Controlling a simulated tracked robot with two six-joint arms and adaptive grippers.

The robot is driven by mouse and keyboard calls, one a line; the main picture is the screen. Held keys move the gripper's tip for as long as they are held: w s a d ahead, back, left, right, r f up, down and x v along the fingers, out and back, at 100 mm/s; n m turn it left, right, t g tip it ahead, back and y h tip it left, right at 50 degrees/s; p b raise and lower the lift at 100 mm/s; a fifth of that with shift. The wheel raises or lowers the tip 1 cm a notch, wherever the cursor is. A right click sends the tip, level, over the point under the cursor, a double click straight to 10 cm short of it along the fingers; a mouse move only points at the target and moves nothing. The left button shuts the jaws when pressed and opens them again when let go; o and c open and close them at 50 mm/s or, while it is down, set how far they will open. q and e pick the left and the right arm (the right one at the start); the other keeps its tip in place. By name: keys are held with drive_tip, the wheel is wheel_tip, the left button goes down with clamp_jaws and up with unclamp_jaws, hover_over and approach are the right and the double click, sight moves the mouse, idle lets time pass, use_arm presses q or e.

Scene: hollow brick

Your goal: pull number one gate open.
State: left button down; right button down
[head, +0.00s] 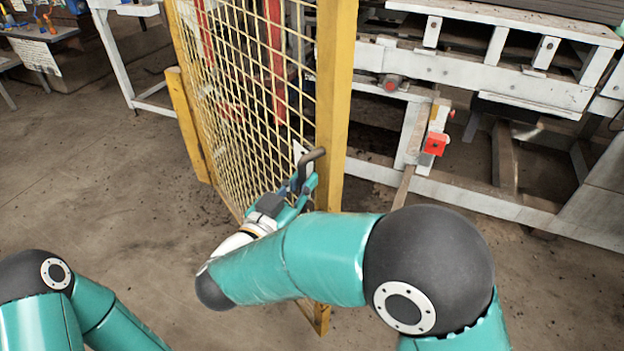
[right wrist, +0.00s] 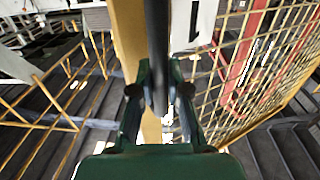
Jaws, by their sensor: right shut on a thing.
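The gate is a yellow frame with yellow wire mesh (head: 240,95), standing upright in the middle of the head view. A dark bar handle (head: 314,157) sits by its thick yellow post (head: 335,90). A white plate with a black number 1 (right wrist: 203,25) is beside the handle in the right wrist view. My right gripper (head: 304,186) is shut on the handle (right wrist: 157,45), with a finger on each side of the bar (right wrist: 159,92). My left arm shows at the lower left, but its gripper is out of view. I cannot tell how far the gate stands open.
A white machine frame (head: 480,75) with a red block (head: 434,145) stands behind and right of the post. A short yellow post (head: 187,125) is at the mesh's left side. A white bench frame (head: 120,60) is farther left. The floor (head: 90,180) at left is clear.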

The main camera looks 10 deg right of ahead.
drive_tip(key=shift+r, duration=0.1)
drive_tip(key=c, duration=1.1)
unclamp_jaws()
drive_tip(key=shift+c, duration=0.2)
